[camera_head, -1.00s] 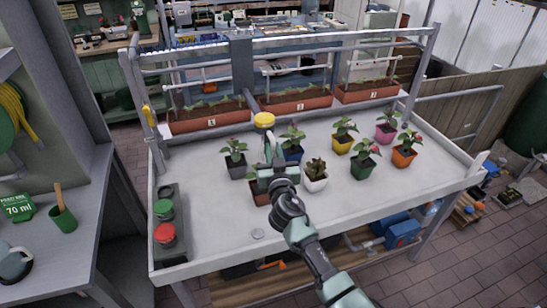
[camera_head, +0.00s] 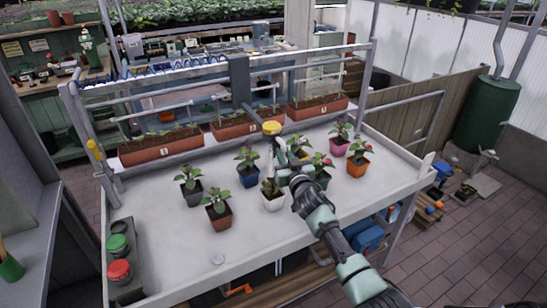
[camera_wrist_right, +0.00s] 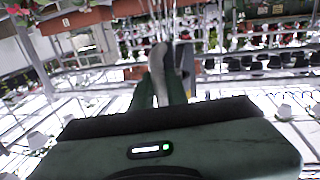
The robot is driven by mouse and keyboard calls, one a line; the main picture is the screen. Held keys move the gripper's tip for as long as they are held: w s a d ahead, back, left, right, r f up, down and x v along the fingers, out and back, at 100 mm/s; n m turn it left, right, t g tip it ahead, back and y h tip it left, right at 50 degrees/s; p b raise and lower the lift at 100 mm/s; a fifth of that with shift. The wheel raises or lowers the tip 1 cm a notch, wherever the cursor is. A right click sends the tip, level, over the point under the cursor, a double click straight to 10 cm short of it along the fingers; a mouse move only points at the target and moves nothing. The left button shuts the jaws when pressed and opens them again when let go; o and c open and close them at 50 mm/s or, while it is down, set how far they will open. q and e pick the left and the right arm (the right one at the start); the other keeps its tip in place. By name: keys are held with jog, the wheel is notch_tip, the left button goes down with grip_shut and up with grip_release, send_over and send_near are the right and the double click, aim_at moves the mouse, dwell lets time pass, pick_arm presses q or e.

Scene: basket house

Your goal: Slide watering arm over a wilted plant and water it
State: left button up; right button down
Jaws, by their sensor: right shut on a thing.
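The watering arm (camera_head: 243,80) hangs from the rail behind the table and ends in a yellow-topped head (camera_head: 271,128). My right gripper (camera_head: 281,158) is shut on the arm's grey lower part, just below the yellow head. In the right wrist view, the dark green fingers (camera_wrist_right: 160,88) close around a grey piece. The plant in the white pot (camera_head: 273,203) looks duller and droopier than the others. It stands just in front of and left of my gripper. My left gripper is out of view.
Other potted plants stand around: grey pot (camera_head: 192,197), terracotta pot (camera_head: 218,221), blue pot (camera_head: 248,178), pink pot (camera_head: 339,149), orange pot (camera_head: 357,168). Green (camera_head: 118,243) and red (camera_head: 120,270) buttons sit at the table's left front. The front left tabletop is mostly clear.

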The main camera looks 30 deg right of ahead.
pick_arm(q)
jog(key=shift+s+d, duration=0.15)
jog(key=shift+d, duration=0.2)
pick_arm(e)
jog(key=shift+d, duration=0.1)
jog(key=c, duration=1.4)
grip_release()
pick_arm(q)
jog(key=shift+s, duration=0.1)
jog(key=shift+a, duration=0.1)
pick_arm(e)
jog(key=shift+s, duration=0.2)
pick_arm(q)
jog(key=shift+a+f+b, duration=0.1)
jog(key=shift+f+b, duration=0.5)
pick_arm(e)
jog(key=s+a, duration=0.1)
jog(key=s, duration=0.6)
jog(key=shift+s, duration=0.2)
jog(key=shift+a+f, duration=0.1)
